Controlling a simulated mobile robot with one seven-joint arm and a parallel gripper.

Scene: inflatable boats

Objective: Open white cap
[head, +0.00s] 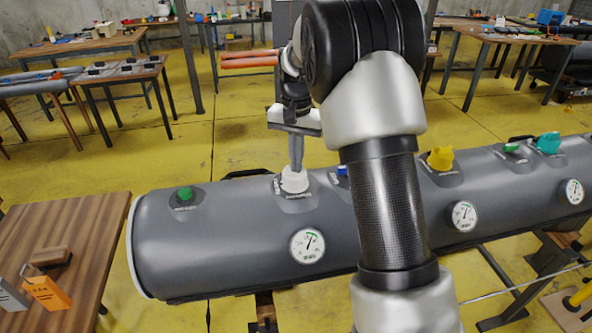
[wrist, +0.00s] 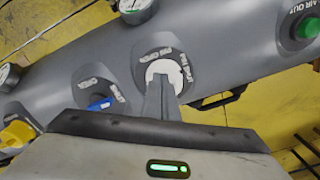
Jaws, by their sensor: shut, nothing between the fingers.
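The white cap (head: 294,181) sits on top of the grey inflatable tube (head: 240,225), between a green cap on the left and a blue one on the right. My gripper (head: 296,166) points down from above with its fingertips at the white cap. In the wrist view the closed fingers (wrist: 160,92) reach over the white cap (wrist: 165,72) and hide part of it. The fingers are together with nothing held between them. Whether the fingertips touch the cap I cannot tell for sure.
A green cap (head: 185,194), a blue valve (head: 342,171), a yellow cap (head: 440,158) and a teal cap (head: 548,143) also stand on the tube. A pressure gauge (head: 308,246) is on its front side. A wooden table (head: 85,235) stands at the left.

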